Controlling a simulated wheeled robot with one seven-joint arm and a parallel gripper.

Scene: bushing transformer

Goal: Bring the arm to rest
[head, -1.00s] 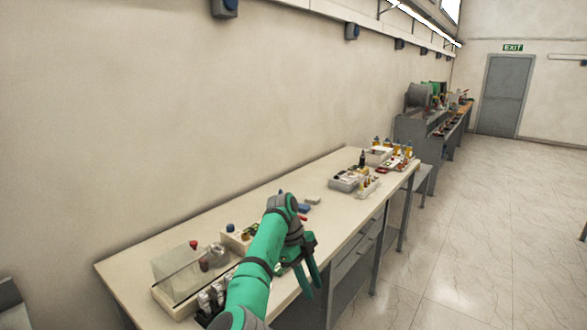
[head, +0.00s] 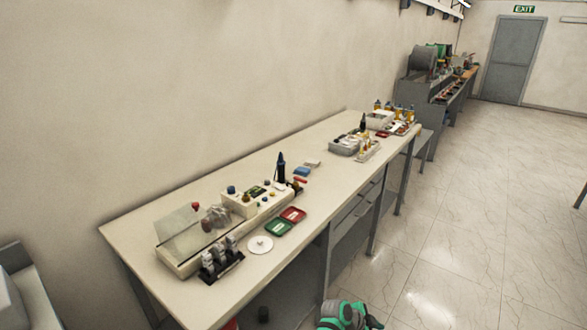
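My arm (head: 343,314) shows only as a green and grey piece at the bottom edge of the head view. It is low, beside the front of the workbench (head: 190,185) and clear of its top. My gripper's fingers cannot be made out, so whether it is open or shut does not show. Nothing hides the bench top now.
On the bench are a clear-covered box (head: 180,237), a white control panel (head: 245,203), a red tray (head: 293,214), a green tray (head: 278,229), a white disc (head: 259,244) and a dark rack (head: 221,262). Open tiled floor (head: 450,240) lies to the right.

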